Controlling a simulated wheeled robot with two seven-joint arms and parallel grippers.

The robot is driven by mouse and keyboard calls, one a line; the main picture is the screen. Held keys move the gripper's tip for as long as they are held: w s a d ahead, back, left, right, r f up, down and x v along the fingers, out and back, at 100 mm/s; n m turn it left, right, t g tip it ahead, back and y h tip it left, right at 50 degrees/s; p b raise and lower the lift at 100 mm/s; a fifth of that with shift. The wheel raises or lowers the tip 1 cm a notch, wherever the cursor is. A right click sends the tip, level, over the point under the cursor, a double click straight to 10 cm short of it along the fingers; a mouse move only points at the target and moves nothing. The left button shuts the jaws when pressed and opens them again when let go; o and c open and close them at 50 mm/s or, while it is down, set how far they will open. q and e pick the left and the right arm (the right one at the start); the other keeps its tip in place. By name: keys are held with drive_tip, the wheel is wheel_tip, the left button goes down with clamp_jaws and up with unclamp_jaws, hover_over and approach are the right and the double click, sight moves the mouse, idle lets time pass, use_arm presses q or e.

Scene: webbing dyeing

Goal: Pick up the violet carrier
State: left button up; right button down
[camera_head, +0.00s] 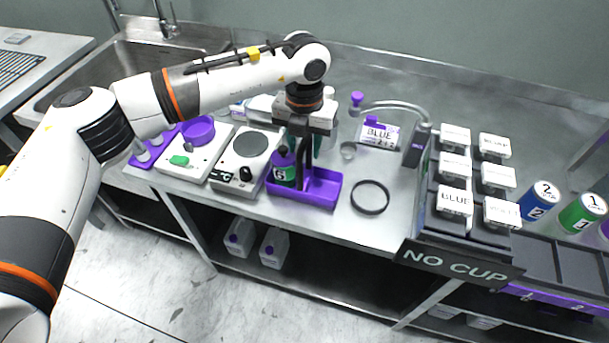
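A violet open tray (322,190), which looks like the violet carrier, sits on the metal bench, left of a black ring. My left gripper (304,180) comes down over the tray from above, beside the bottle. Its dark fingers reach down toward the tray, and they look close together. I cannot tell whether they grip any part of it. The gripper hides part of the tray's back side. My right gripper is not in view.
A white hotplate (243,152) stands left of the tray. The black ring (370,197) lies to its right. A rack of labelled white-topped boxes (455,167) and a NO CUP sign (455,265) stand farther right. A sink (140,60) is at the back left.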

use_arm(q)
clamp_jaws()
drive_tip(key=shift+r, duration=0.1)
